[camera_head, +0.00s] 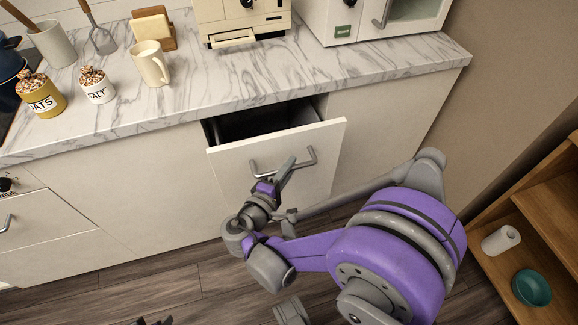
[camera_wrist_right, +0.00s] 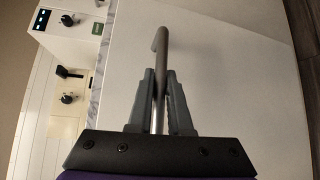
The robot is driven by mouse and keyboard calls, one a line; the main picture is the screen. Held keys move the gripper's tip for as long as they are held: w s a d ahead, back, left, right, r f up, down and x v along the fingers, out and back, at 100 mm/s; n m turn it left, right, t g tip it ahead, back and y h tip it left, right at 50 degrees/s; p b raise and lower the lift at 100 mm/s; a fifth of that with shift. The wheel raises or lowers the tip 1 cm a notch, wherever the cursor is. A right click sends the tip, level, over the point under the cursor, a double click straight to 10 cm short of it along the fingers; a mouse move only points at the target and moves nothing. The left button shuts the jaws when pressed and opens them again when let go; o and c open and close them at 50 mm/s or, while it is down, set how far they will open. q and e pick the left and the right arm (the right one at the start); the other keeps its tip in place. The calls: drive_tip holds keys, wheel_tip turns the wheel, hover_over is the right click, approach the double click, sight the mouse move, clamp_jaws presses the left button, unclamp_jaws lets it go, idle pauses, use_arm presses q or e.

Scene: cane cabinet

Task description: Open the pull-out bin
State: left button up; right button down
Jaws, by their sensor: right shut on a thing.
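The pull-out bin (camera_head: 318,137) is a white drawer front under the marble counter. It stands partly pulled out, and a dark interior shows behind its top edge. Its grey bar handle (camera_head: 310,158) runs across the upper front. In the right wrist view the fingers (camera_wrist_right: 160,100) are shut around the handle bar (camera_wrist_right: 161,55), one on each side.
The marble counter (camera_head: 290,85) overhangs the bin and carries a mug (camera_head: 150,64), jars, a coffee machine (camera_head: 240,20) and a microwave (camera_head: 375,20). A wooden shelf (camera_head: 545,225) stands at the right. Wood floor (camera_head: 180,285) lies clear in front of the cabinets.

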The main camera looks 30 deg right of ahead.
drive_tip(key=s+a, duration=0.2)
drive_tip(key=s, duration=0.9)
drive_tip(key=shift+a, duration=0.3)
drive_tip(key=c, duration=0.9)
unclamp_jaws()
drive_tip(key=shift+o, duration=0.2)
drive_tip(key=v, duration=1)
drive_tip(key=shift+s+a+p, duration=0.15)
drive_tip(key=shift+a+p, duration=0.2)
drive_tip(key=shift+p, duration=0.1)
